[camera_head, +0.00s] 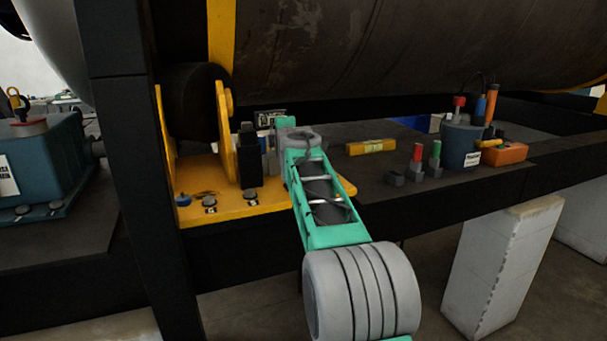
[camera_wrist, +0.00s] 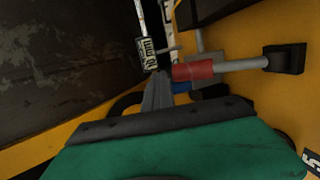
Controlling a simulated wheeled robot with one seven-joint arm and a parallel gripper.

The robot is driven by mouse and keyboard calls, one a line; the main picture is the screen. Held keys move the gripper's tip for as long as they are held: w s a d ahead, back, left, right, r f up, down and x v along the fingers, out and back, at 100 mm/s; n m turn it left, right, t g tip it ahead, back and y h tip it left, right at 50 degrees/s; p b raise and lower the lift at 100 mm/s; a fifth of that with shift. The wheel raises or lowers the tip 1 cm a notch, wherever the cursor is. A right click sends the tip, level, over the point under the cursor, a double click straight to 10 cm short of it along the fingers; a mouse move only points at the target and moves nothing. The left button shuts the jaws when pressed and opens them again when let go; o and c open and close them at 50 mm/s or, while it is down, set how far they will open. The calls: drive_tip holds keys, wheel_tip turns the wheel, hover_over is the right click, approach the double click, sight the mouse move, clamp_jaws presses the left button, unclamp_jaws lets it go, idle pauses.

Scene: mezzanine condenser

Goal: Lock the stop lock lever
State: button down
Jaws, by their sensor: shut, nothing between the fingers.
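In the wrist view, a grey metal rod with a red grip (camera_wrist: 193,71) runs from a black block (camera_wrist: 285,58) at the right toward the picture's middle. It looks like the stop lock lever. My gripper (camera_wrist: 158,80) is shut and empty, its grey fingers just left of and below the end of the red grip. I cannot tell whether they touch it. In the head view my arm hides the lever and my gripper's fingers.
A tag (camera_wrist: 150,55) with printed marks hangs beside the fingertips. In the head view, a yellow roller bracket (camera_head: 225,130) rises left of my arm. A blue-grey tool pot (camera_head: 461,146), an orange box (camera_head: 503,153) and a yellow level (camera_head: 371,147) stand to the right.

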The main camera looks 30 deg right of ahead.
drive_tip(key=s+a+r+b, duration=0.2)
drive_tip(key=s+a+r, duration=0.1)
drive_tip(key=s+r, duration=0.6)
drive_tip(key=shift+a+r, duration=0.4)
drive_tip(key=shift+r, duration=0.05)
